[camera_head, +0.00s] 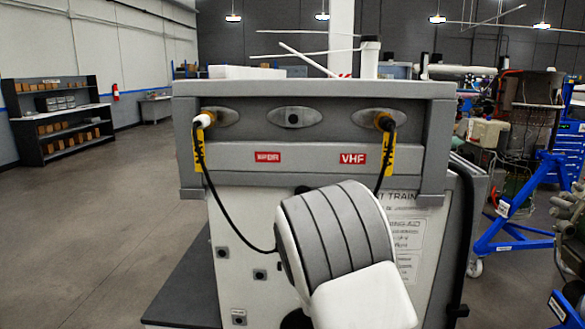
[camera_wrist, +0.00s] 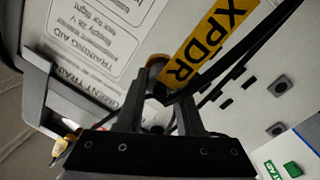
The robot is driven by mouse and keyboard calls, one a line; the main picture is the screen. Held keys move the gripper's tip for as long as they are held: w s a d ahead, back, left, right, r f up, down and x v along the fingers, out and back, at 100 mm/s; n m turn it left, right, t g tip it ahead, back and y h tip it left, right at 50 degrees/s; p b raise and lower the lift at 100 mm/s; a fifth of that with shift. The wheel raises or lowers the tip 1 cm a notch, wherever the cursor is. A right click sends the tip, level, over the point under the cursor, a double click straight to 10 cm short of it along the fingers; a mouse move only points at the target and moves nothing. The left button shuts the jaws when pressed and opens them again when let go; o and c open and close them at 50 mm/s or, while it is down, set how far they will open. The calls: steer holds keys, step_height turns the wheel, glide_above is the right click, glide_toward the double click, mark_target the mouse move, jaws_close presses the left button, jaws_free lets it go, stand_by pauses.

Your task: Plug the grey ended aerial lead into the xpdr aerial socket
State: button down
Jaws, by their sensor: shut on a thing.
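My gripper (camera_wrist: 160,90) is shut on a lead end (camera_wrist: 156,113), whitish with a brownish tip, in front of the white panel. A yellow XPDR tag (camera_wrist: 205,45) and black cable show beside it. The head view hides my gripper and the held end behind my arm. Whether the held end is grey is unclear.
The middle oval socket (camera_head: 292,117) is empty. A dark-ended lead (camera_head: 385,122) with a yellow tag is in the right socket, above the VHF label (camera_head: 353,159). A black cable (camera_head: 227,213) loops from the left plug towards my arm. A blue frame (camera_head: 525,200) stands right.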

steer(key=s+a+r+y+p, duration=0.1)
steer(key=a+r+p, duration=0.3)
steer(key=r, duration=0.8)
steer(key=a+r+n+p, duration=0.1)
steer(key=a+r+p, duration=0.25)
steer(key=r, duration=0.85)
steer(key=s+a+r+y+p, duration=0.1)
steer(key=a+r+p, duration=0.3)
steer(key=r, duration=0.7)
steer(key=shift+w+a+r+b, duration=0.1)
steer(key=shift+w+b, duration=0.1)
steer(key=shift+w, duration=0.95)
steer(key=shift+w+a+r+b, duration=0.1)
steer(key=shift+w+b, duration=0.1)
steer(key=shift+w, duration=0.95)
steer(key=shift+w, duration=0.5)
steer(key=shift+w, duration=0.15)
steer(key=shift+w, duration=0.15)
steer(key=shift+w+r+p, duration=0.1)
steer(key=shift+w+p, duration=0.05)
steer(key=shift+p, duration=0.15)
